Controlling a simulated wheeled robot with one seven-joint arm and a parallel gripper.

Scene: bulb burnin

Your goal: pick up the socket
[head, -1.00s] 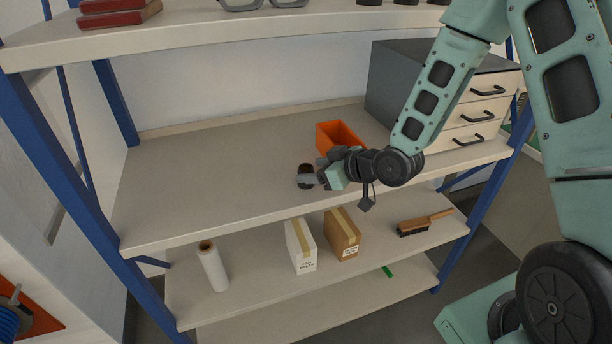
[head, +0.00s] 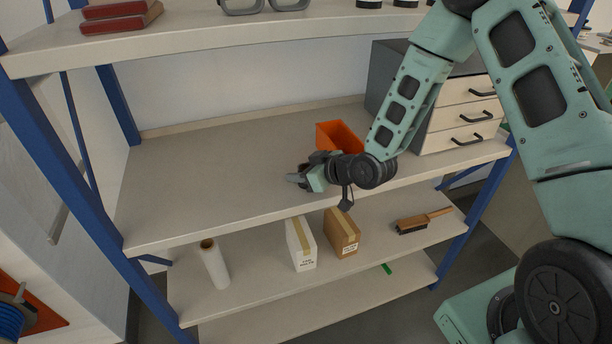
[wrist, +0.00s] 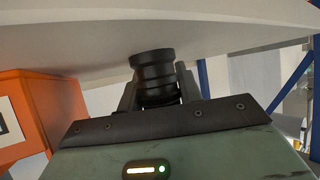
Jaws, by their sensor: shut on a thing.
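The socket (wrist: 154,72) is a dark, ribbed, round piece in the wrist view. It sits between the two fingers of my gripper (wrist: 157,88), which is shut on it. In the head view my gripper (head: 297,178) is low over the front part of the middle shelf (head: 200,190). There the socket is mostly hidden by the fingers, and I cannot tell whether it touches the shelf.
An orange bin (head: 338,135) stands just behind my gripper; it also shows at left in the wrist view (wrist: 30,115). A grey drawer cabinet (head: 455,110) is at right. The shelf's left half is clear. Boxes (head: 300,245) and a brush (head: 423,222) lie below.

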